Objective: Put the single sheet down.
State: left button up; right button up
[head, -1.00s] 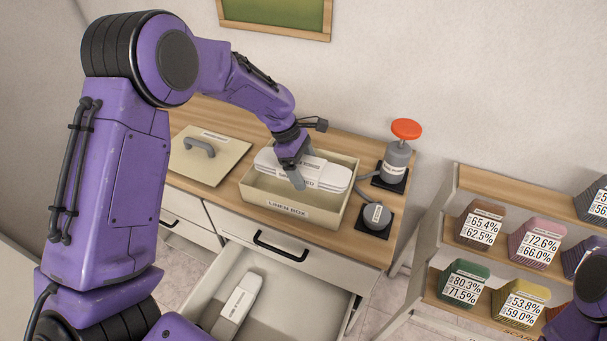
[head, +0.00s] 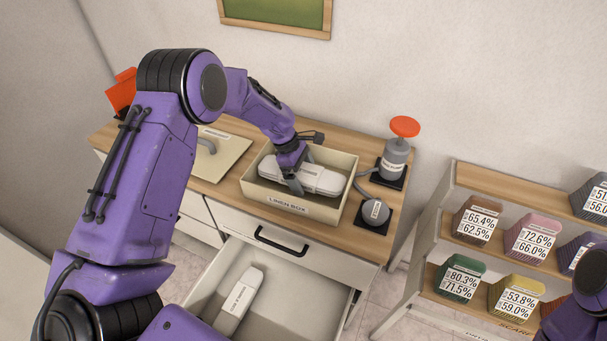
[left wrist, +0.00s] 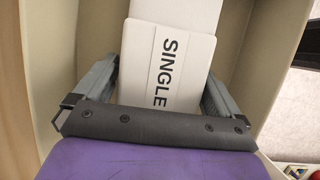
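The single sheet (head: 321,181) is a white folded bundle lying low inside the cream linen box (head: 289,205) on the wooden worktop. Its label, reading SINGLE, shows in the left wrist view (left wrist: 170,65). My left gripper (head: 293,184) reaches down into the box over the sheet. In the left wrist view its grey fingers (left wrist: 160,85) stand wide apart at the ends of the palm, one on each side of the sheet, so it looks open. Whether either fingertip touches the sheet is hard to tell. My right gripper is not in view.
Below the box, an open drawer (head: 291,275) holds another white labelled bundle (head: 239,300). A lid with a grey handle (head: 221,155) lies left of the box. A grey pump with an orange top (head: 396,155) stands right. A shelf of coloured bins (head: 476,220) is farther right.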

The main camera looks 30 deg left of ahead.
pick_arm(q)
jog(key=b+v, duration=0.1)
jog(key=v, duration=1.1)
jog(key=shift+r, duration=0.2)
